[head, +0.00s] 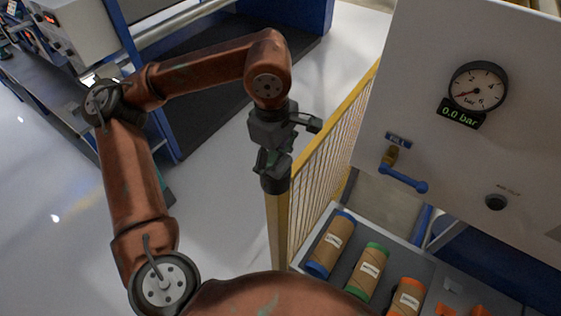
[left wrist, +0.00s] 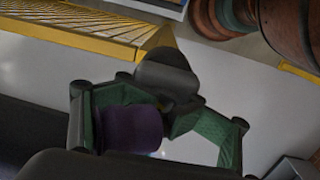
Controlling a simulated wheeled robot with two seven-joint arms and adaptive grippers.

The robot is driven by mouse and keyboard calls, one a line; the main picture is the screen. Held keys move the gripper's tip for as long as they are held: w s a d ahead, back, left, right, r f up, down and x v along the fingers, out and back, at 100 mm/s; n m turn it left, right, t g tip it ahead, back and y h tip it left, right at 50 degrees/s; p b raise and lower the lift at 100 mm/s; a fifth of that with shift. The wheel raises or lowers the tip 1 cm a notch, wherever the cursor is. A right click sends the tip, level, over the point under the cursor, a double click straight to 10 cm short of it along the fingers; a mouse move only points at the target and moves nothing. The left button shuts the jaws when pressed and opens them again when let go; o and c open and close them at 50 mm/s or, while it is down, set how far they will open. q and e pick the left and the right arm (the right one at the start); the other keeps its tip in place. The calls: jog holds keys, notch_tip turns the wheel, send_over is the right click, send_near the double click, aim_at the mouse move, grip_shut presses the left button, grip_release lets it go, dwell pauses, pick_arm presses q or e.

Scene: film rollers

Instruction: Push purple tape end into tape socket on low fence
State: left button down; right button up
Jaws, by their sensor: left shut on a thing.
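My left gripper (head: 272,161) points down beside the top of the low yellow fence (head: 325,140), just above a dark cylindrical head on the fence's end post (head: 278,228). In the left wrist view the gripper (left wrist: 155,125) is shut on the purple tape end (left wrist: 132,130), which shows between the green-padded fingers. A dark rounded head (left wrist: 165,75), which may be the tape socket, stands just beyond it at the end of the yellow fence (left wrist: 95,30). Whether the tape end touches it I cannot tell. The purple part is hidden in the head view. My right gripper is out of view.
A white panel with a pressure gauge (head: 478,87) and a blue-handled valve (head: 404,179) stands right of the fence. A grey tray (head: 395,258) below holds cardboard rollers with blue, green and orange ends. Open pale floor (head: 60,195) lies to the left.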

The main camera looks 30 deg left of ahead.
pick_arm(q)
jog(key=shift+s+a+f, duration=0.1)
jog(key=shift+s+f, duration=0.05)
jog(key=shift+s, duration=0.15)
jog(key=shift+w+f+t+b, duration=0.15)
jog(key=shift+t+b, duration=1.55)
jog(key=shift+b, duration=1.1)
jog(key=shift+s+b, duration=0.25)
jog(key=shift+b, duration=0.1)
jog(key=shift+w+t+b, duration=0.1)
jog(key=shift+t+b, duration=0.45)
jog(key=shift+t, duration=0.05)
jog(key=shift+b, duration=0.35)
jog(key=shift+t+h+b, duration=0.3)
jog(key=shift+t, duration=0.1)
jog(key=shift+r+t+b, duration=0.3)
jog(key=shift+t+b, duration=0.2)
jog(key=shift+b, duration=0.2)
